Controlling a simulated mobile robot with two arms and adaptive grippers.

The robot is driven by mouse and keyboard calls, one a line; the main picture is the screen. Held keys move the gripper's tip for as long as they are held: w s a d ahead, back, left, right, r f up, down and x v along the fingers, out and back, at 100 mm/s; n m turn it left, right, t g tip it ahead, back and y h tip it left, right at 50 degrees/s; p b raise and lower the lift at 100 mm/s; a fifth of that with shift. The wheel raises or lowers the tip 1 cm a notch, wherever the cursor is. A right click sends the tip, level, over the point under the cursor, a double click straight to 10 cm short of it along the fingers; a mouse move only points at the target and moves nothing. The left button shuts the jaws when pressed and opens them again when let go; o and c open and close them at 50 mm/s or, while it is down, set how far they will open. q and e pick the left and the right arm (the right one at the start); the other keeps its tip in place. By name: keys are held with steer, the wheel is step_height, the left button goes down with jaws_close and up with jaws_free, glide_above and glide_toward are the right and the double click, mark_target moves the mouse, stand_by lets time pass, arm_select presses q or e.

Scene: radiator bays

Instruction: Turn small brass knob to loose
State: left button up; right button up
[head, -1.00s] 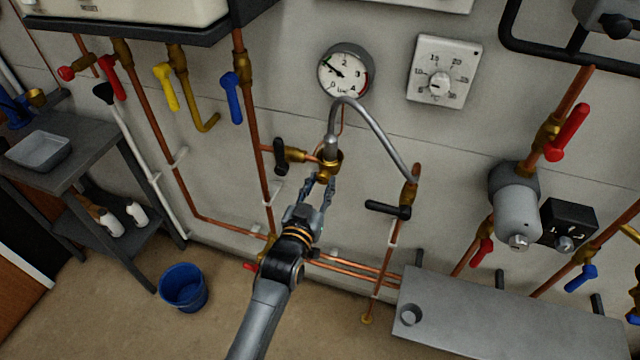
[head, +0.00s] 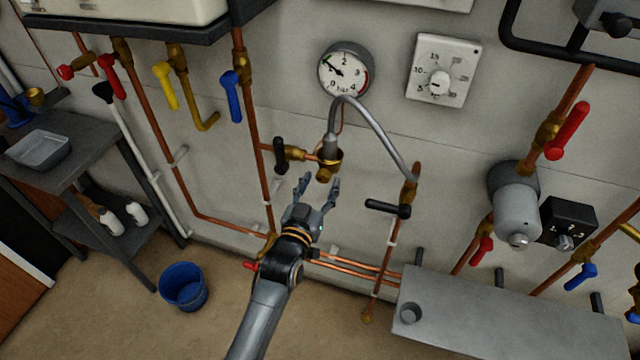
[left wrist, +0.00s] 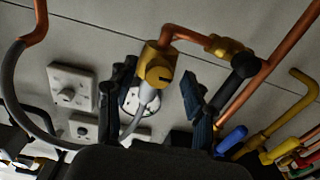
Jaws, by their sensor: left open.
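The small brass knob (head: 325,174) sits on the underside of a brass fitting (head: 329,158) where the grey braided hose joins the copper pipe. In the left wrist view the brass fitting (left wrist: 158,66) shows between my fingers, with a dark slot on its face. My left gripper (head: 319,188) is open and empty just below the knob, fingers pointing up at it with a small gap. It also shows in the left wrist view (left wrist: 157,92). I cannot tell the knob's turned position. My right gripper is in neither view.
A black lever valve (head: 281,155) is close left of the fitting, and another black lever (head: 388,209) is to the right. The grey hose (head: 378,126) arches above. A round gauge (head: 345,71) and a white dial (head: 440,83) are higher on the wall. A blue bucket (head: 183,287) stands on the floor.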

arm_select(q)
steer(key=v, duration=1.1)
steer(key=shift+s, duration=0.35)
steer(key=shift+a, duration=0.1)
steer(key=s+a+f+g+y+b, duration=0.1)
steer(key=s+a+f+g, duration=0.2)
steer(key=f, duration=0.9)
steer(key=s+a+f+g+y, duration=0.15)
steer(key=s+f, duration=0.35)
steer(key=f, duration=0.7)
steer(key=s+a+f+g+b, duration=0.1)
steer(key=s+f+g, duration=0.25)
steer(key=f, duration=0.75)
steer(key=s+a+f+g+y, duration=0.1)
steer(key=s+a+f, duration=0.3)
steer(key=s, duration=0.5)
steer(key=s+a+f+g+y+b, duration=0.1)
steer(key=s+a+f+g, duration=0.3)
steer(key=s+f, duration=0.5)
steer(key=s+a+f+n+g+y, duration=0.1)
steer(key=s+a+f+g, duration=0.2)
steer(key=s, duration=0.7)
step_height(320, 180, down, 4)
steer(key=a, duration=0.2)
steer(key=shift+s+a+b, duration=0.35)
steer(key=shift+s+a, duration=0.05)
